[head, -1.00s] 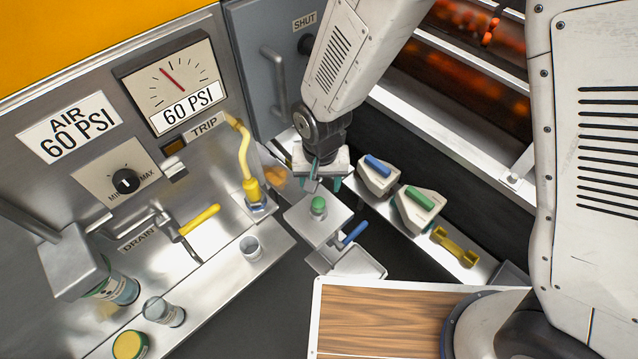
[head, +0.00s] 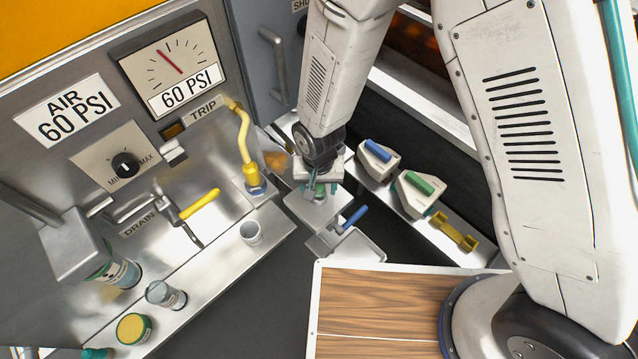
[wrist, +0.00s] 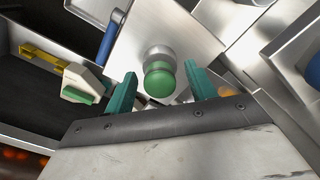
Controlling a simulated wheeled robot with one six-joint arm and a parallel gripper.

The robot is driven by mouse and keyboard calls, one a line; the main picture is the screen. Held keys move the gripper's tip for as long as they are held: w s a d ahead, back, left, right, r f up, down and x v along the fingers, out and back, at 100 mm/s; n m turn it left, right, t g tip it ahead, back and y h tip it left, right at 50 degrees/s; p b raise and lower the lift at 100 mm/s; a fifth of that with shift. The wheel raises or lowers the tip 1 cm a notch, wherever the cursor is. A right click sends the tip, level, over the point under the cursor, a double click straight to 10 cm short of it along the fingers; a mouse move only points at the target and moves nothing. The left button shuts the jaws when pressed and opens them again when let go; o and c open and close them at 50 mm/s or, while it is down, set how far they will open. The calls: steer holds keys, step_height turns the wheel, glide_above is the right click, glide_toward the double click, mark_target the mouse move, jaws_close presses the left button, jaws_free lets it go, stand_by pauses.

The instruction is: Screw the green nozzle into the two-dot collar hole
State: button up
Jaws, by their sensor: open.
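The green nozzle (wrist: 159,80), a rounded green piece on a silvery round part, stands on a square metal plate (wrist: 175,25) in the wrist view. My gripper (wrist: 160,72) has its two teal fingers apart, one on each side of the nozzle, with gaps visible. In the head view my gripper (head: 319,186) is over the metal plate (head: 308,209) and mostly hides the nozzle. I cannot make out a collar hole with two dots in either view.
A blue-handled lever (head: 354,217) and a shallow tray (head: 357,246) sit close beside the plate. White blocks with a blue bar (head: 378,151) and a green bar (head: 419,183) stand to the right. A yellow hose (head: 243,145) and a metal cup (head: 250,233) are left.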

steer(key=c, duration=1.1)
steer(key=shift+m, duration=0.9)
steer(key=shift+m, duration=0.9)
steer(key=shift+m, duration=0.8)
steer(key=shift+m, duration=0.9)
